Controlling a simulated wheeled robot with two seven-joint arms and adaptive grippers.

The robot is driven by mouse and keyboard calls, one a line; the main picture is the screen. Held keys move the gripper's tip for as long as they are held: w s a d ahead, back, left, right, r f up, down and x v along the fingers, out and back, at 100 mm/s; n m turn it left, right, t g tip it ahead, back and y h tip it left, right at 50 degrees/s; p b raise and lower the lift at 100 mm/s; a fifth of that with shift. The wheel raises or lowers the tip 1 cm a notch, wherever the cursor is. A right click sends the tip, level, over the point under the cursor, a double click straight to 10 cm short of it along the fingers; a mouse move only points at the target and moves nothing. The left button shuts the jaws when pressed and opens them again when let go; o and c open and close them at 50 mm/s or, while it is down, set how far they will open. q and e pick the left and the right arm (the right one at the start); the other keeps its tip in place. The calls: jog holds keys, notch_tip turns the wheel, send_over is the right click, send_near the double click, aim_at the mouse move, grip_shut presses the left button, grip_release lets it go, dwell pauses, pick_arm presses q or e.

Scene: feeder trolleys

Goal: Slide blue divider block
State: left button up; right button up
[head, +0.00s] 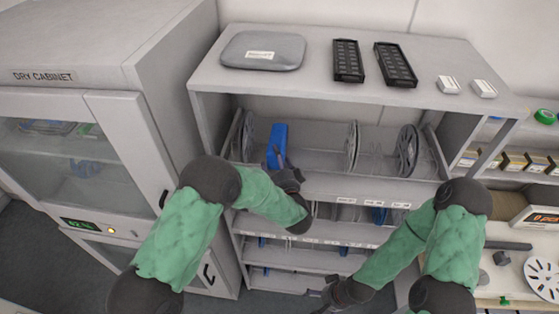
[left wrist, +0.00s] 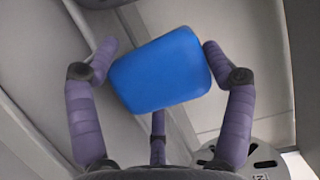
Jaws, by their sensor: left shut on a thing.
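The blue divider block (head: 277,140) stands upright, tilted a little, in the top reel row of the grey shelf rack. My left gripper (head: 286,172) is at its lower part. In the left wrist view the block (left wrist: 160,72) sits between the purple fingers of my left gripper (left wrist: 160,80), which is shut on it. The block's lower part is hidden by the gripper in the head view. My right gripper (head: 322,294) hangs low in front of the rack, away from the block; its fingers are too small to judge.
Reels stand at the left (head: 248,136) and right (head: 406,150) of the top row, with another reel (head: 352,147) between. Lower rows hold more reels and blue dividers. Two black trays (head: 348,61) (head: 396,65) and a grey bag (head: 262,50) lie on the rack top. A dry cabinet (head: 60,120) stands left.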

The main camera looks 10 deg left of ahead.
pick_arm(q)
jog(key=o, duration=1.6)
jog(key=shift+w+f, duration=0.1)
jog(key=shift+w, duration=0.1)
jog(key=shift+s, duration=0.1)
jog(key=v, duration=1.2)
